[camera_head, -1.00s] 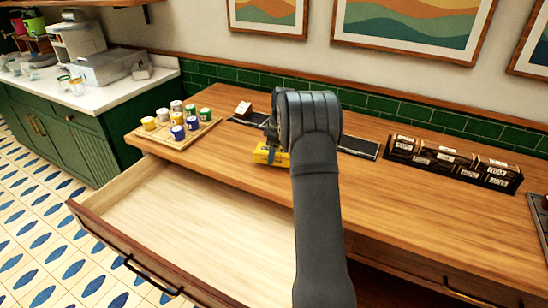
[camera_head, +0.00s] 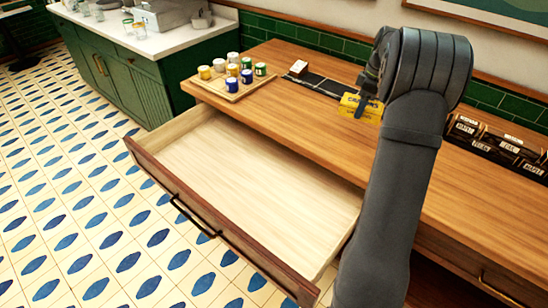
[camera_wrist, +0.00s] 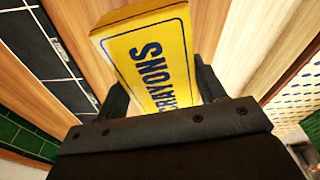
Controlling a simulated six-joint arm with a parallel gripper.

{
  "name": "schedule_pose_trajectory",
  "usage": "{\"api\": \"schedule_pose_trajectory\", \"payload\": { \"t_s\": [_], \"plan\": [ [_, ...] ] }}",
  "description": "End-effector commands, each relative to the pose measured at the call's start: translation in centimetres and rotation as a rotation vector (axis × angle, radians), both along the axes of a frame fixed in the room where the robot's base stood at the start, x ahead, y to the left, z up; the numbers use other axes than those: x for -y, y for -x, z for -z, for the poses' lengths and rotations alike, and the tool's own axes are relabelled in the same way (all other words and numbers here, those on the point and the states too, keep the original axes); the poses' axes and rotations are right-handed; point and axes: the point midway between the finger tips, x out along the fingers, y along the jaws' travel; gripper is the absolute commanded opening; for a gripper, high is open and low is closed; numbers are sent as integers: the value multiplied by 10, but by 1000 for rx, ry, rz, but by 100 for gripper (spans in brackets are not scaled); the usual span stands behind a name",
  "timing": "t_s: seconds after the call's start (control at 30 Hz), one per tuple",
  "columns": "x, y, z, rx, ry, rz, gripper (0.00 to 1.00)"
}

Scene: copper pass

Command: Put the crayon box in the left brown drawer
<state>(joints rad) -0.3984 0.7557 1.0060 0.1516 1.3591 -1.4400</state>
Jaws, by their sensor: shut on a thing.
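The yellow crayon box (camera_head: 360,107) is above the wooden counter, just behind the open drawer. In the wrist view the crayon box (camera_wrist: 150,52) shows blue "CRAYONS" lettering and sits between the two dark fingers. My gripper (camera_wrist: 160,95) is shut on it. In the head view my gripper (camera_head: 372,90) is partly hidden behind my arm. The left brown drawer (camera_head: 215,232) is pulled out, and its pale wooden inside looks empty. Its right rear corner is hidden by my arm.
A wooden tray (camera_head: 243,92) with several small cups stands on the counter's left end. A small white box (camera_head: 298,68) and a dark strip (camera_head: 325,85) lie at the back. A black rack (camera_head: 500,140) with labelled boxes is at the right. The tiled floor is clear.

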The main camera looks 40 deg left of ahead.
Motion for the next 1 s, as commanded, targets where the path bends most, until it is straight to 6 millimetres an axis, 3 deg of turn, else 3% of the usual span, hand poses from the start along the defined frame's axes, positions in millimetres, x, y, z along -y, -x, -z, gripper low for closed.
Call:
{"api": "schedule_pose_trajectory", "payload": {
  "t_s": [0.23, 0.47, 0.67, 0.8, 1.0],
  "plan": [
    [-2, 0, -46, 5, -2, -1, 37],
    [-46, 29, -42, 1, 5, 22, 37],
    [-100, 69, -42, 3, 9, 56, 37],
    [-144, 109, -42, 4, 9, 88, 37],
    [-194, 166, -42, 4, 6, 134, 37]
  ]
}}
